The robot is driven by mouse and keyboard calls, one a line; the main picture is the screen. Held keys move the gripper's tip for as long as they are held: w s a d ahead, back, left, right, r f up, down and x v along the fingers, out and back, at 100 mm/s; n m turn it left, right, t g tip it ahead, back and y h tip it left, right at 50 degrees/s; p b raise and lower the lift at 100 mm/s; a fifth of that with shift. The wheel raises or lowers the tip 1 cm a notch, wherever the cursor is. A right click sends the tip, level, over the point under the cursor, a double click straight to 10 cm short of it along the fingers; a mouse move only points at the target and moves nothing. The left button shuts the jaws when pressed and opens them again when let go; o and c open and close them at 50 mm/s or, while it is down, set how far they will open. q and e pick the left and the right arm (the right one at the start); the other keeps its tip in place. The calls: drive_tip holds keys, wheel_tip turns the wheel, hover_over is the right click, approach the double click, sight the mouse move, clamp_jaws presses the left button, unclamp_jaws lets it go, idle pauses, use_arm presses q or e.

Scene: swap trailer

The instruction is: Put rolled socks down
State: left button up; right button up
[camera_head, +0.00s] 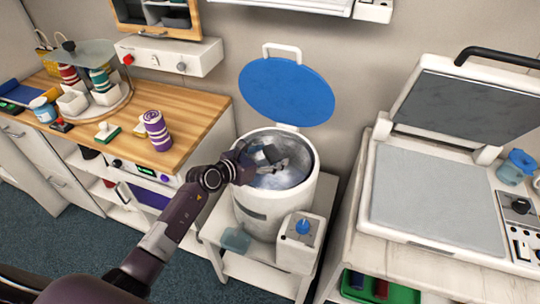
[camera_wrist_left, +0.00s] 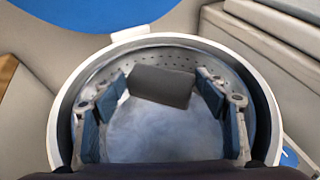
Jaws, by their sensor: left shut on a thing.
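My left gripper (camera_head: 272,160) reaches into the open mouth of a white drum (camera_head: 262,215) in the head view. In the left wrist view, its two blue-padded fingers (camera_wrist_left: 163,90) are on either side of a dark grey roll (camera_wrist_left: 162,86), which looks like the rolled socks, and it is shut on the roll. The roll is inside the drum's rim, above a bluish, shiny interior (camera_wrist_left: 160,130). In the head view the roll is small and partly hidden by the gripper. My right gripper is not in view.
The drum's blue lid (camera_head: 286,92) stands open behind it. A purple striped roll (camera_head: 156,130) stands on the wooden counter (camera_head: 190,112) to the left. A press with a raised plate (camera_head: 430,195) stands to the right. A control box (camera_head: 301,240) is at the drum's front right.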

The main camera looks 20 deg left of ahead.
sight(270, 154)
use_arm(q)
drive_tip(key=shift+f, duration=0.15)
drive_tip(key=o, duration=1.1)
wheel_tip(270, 154, up, 7)
drive_tip(key=p, duration=0.7)
